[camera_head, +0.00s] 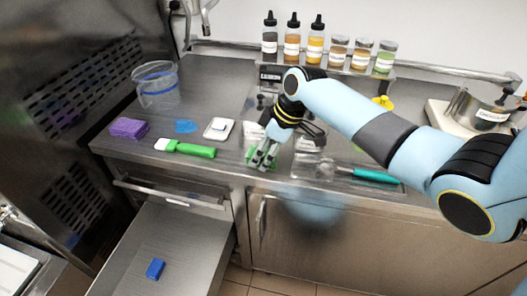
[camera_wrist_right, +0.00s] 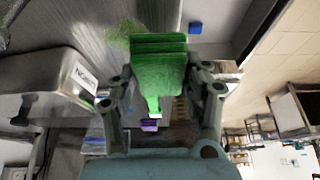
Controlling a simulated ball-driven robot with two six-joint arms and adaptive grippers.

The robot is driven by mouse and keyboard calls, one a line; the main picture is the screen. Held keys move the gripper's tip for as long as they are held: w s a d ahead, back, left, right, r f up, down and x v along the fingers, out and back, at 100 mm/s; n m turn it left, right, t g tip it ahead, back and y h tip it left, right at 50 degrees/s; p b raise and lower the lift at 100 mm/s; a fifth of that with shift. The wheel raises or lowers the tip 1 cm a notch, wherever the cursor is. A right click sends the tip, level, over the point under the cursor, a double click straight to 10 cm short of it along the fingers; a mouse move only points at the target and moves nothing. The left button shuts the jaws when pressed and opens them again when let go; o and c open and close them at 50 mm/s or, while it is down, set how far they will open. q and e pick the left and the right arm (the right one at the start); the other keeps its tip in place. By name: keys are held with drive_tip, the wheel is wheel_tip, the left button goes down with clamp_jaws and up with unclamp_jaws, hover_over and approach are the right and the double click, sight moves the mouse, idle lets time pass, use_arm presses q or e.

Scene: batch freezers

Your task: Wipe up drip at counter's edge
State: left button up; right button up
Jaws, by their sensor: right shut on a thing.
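My right gripper (camera_head: 264,158) is low at the front edge of the counter (camera_head: 225,175). In the right wrist view its fingers (camera_wrist_right: 161,95) are on either side of a green folded cloth (camera_wrist_right: 160,62), shut on it. Only a bit of green (camera_head: 250,154) shows by the fingertips in the head view. A faint green speckled smear (camera_wrist_right: 125,33) lies on the steel beside the cloth in the wrist view. I cannot tell whether the cloth touches it. My left gripper is not in view.
Left of the gripper are a green-handled brush (camera_head: 187,148), purple sponge (camera_head: 128,128), blue piece (camera_head: 185,126), small white tray (camera_head: 220,130) and clear jug (camera_head: 157,88). A teal-handled tool (camera_head: 375,175) lies right. An open drawer (camera_head: 165,250) holds a blue block (camera_head: 155,269). Bottles (camera_head: 292,40) stand behind.

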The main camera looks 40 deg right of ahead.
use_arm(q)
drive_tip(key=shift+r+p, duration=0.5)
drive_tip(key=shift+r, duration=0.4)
use_arm(e)
drive_tip(key=shift+r, duration=0.9)
drive_tip(key=shift+w+r, duration=0.1)
drive_tip(key=shift+r+p, duration=0.5)
drive_tip(key=shift+r, duration=0.95)
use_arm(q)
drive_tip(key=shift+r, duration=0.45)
